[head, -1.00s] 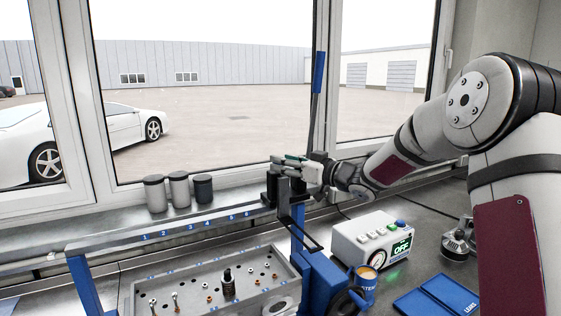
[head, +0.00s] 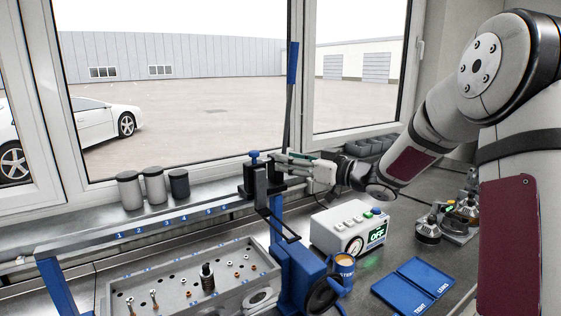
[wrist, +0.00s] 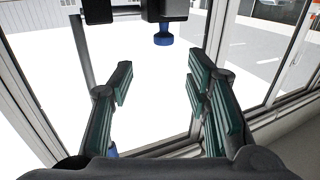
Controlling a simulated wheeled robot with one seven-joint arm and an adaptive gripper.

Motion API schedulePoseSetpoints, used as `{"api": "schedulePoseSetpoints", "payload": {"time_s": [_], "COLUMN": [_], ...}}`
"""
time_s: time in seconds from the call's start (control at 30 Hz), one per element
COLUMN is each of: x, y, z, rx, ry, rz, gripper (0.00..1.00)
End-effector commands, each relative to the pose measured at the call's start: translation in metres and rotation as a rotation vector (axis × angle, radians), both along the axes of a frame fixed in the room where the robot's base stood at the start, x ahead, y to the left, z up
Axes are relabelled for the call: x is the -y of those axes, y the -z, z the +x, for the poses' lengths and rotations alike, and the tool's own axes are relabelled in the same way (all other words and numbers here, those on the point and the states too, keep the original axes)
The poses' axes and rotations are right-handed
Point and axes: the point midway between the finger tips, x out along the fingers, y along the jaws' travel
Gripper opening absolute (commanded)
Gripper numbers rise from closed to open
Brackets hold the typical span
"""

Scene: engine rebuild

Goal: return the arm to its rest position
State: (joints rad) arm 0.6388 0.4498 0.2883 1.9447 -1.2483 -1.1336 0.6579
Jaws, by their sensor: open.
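My gripper (head: 287,159) is at the end of my arm, which reaches in from the right in the head view. It is beside a black clamp block with a blue knob (head: 254,154) on top of the blue stand. In the wrist view my gripper (wrist: 160,98) shows two green-padded fingers standing wide apart with nothing between them. The blue knob (wrist: 163,37) and dark block (wrist: 140,8) appear beyond the fingertips, at the top of the wrist view. I cannot tell whether a finger touches the block in the head view.
A parts tray (head: 150,300) and three dark-topped canisters (head: 153,186) are to the left. Metal parts (head: 428,228) stand at the right. The window (head: 180,120) is behind.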

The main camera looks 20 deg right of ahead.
Motion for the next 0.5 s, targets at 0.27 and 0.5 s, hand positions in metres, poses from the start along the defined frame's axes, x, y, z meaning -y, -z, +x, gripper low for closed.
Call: {"api": "schedulePoseSetpoints", "payload": {"time_s": [0.27, 0.5], "x": [-0.003, 0.011], "y": [-0.013, -0.046], "z": [0.003, -0.021], "rx": [-0.013, -0.108], "ry": [0.096, 0.431], "rz": [-0.078, -0.283], "gripper": [0.44, 0.44]}}
